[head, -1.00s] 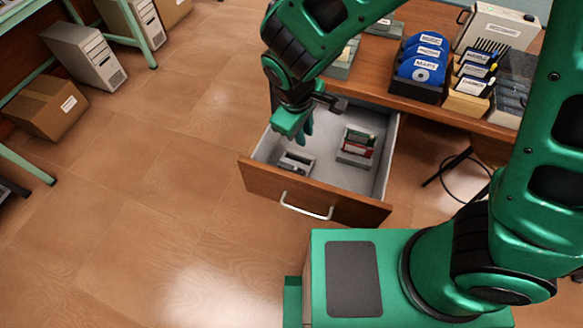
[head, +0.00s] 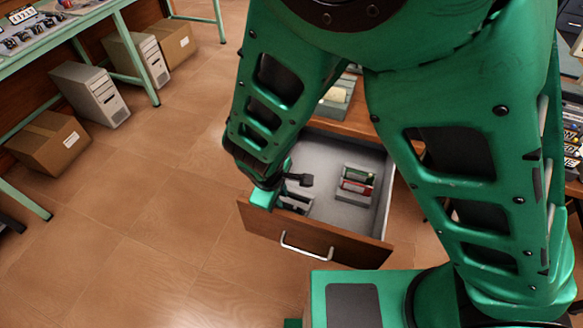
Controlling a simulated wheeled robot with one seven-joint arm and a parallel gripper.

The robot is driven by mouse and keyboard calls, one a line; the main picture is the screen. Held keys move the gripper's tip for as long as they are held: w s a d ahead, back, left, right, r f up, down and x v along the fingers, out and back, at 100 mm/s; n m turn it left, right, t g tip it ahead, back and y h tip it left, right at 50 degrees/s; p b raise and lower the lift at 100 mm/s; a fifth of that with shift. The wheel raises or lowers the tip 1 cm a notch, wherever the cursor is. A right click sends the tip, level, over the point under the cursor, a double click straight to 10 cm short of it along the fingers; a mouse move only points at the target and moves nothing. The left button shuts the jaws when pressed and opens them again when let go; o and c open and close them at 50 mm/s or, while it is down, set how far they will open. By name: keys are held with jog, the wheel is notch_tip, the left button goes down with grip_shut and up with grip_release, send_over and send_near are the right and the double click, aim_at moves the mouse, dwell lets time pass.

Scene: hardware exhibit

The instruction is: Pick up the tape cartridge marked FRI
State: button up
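The wooden drawer (head: 318,240) is pulled open. In its right half a light grey holder (head: 353,197) carries a green-edged cartridge (head: 359,174) and a red-edged cartridge (head: 356,186) with pale labels. In its front left part a second grey holder (head: 305,206) is partly covered by my gripper (head: 280,200); dark slots or items show in it. My gripper is low at the drawer's left side, over or beside this second holder. Its fingertips are hidden or too small to make out, so its opening and any hold are unclear. No FRI marking is readable.
My arm covers most of the desk and its goods. A grey box (head: 337,100) shows on the desk behind the drawer. Cardboard boxes (head: 50,142) and computer towers (head: 90,93) stand at the left by a green-legged bench (head: 80,28). The floor (head: 150,240) left of the drawer is clear.

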aim_at(287, 206)
jog(key=shift+a+x, duration=0.15)
jog(key=shift+x, duration=1.05)
jog(key=shift+a+x, duration=0.1)
jog(key=shift+x, duration=1.15)
jog(key=shift+c, duration=0.3)
grip_shut()
